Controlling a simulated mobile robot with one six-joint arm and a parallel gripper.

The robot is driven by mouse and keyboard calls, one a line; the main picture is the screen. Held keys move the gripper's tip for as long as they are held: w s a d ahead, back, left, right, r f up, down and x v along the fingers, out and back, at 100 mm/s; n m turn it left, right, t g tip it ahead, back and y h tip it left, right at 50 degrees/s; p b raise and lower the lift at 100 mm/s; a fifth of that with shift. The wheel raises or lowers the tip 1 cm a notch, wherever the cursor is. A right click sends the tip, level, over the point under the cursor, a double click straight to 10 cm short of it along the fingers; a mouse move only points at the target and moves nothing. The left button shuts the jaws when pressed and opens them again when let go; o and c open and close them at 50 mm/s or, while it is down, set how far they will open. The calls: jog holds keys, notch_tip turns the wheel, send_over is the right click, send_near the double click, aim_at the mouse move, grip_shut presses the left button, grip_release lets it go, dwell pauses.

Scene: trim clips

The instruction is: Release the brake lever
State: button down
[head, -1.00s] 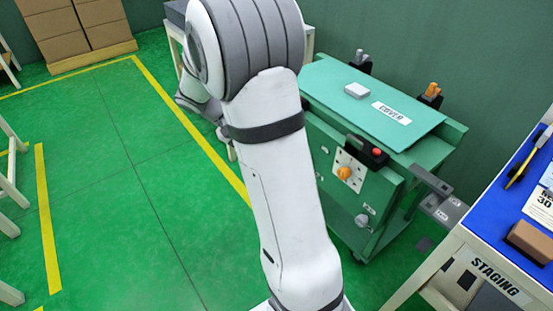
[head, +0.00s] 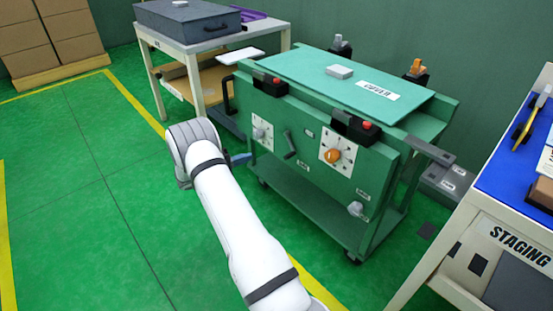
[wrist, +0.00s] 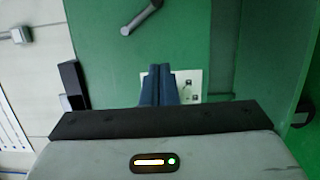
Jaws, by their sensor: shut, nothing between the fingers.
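A dark grey lever (head: 289,146) sits on the front panel of the green cart (head: 330,200), between two white dial plates. No readable label names it as the brake lever. It hangs roughly downward in the head view and shows at the top of the wrist view (wrist: 141,17). My gripper (wrist: 158,85) is shut and empty, its dark blue fingers together in front of the left dial plate (wrist: 187,84), partly hiding it. In the head view my gripper (head: 240,157) is small, left of the lever and apart from it.
An orange knob (head: 332,156) is on the right dial plate. Black blocks with red buttons (head: 357,127) top the panel. A grey handle (head: 432,152) sticks out at the cart's right. The staging table (head: 508,180) stands right; a white table (head: 205,48) is behind left.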

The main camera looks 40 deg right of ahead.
jog(key=s+d+b, duration=0.4)
jog(key=s+d, duration=0.1)
jog(key=d, duration=0.5)
jog(key=shift+s, duration=0.35)
jog(key=shift+d+r, duration=0.1)
jog(key=shift+d, duration=0.05)
jog(key=shift+s+n, duration=0.25)
jog(key=shift+n, duration=0.15)
